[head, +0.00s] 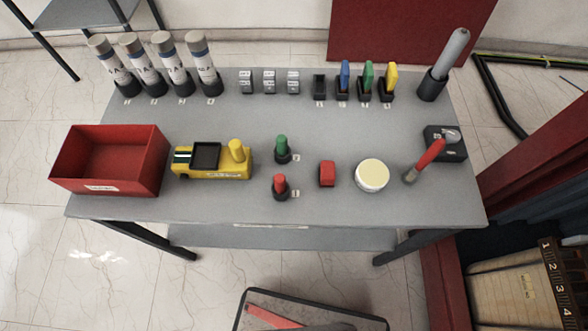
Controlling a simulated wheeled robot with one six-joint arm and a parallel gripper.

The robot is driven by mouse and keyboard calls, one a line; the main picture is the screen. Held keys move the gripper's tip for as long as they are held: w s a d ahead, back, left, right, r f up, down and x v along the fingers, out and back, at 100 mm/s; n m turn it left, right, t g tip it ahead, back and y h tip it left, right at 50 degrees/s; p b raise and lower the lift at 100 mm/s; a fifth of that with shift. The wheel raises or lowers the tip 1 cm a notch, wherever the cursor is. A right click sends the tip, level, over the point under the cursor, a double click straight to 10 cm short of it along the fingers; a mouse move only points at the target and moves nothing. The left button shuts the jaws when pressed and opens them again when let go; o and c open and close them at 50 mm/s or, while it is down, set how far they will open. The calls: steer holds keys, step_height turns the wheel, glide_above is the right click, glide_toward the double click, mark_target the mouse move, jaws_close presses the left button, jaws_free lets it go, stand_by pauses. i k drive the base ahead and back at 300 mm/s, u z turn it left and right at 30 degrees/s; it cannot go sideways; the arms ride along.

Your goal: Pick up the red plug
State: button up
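A small red plug (279,182) stands upright in a dark round base on the grey table (230,215), near the front middle. A similar green plug (281,145) stands upright in its own dark base just behind it. A red block-shaped piece (327,173) sits to the right of the red plug, apart from it. My gripper is not in view.
A red bin (108,160) and a yellow device (213,160) stand left. A round cream-topped container (372,175), a red-handled tool (425,159) and a dark box (446,142) stand right. Several grey cylinders (163,65) and coloured upright pieces (367,78) line the back. The table front is clear.

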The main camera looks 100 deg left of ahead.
mark_target(279, 179)
steer(key=u, duration=0.5)
steer(key=i, duration=0.2)
steer(key=u, duration=3.25)
steer(key=k, duration=0.35)
steer(key=z, duration=0.3)
steer(key=i, duration=0.5)
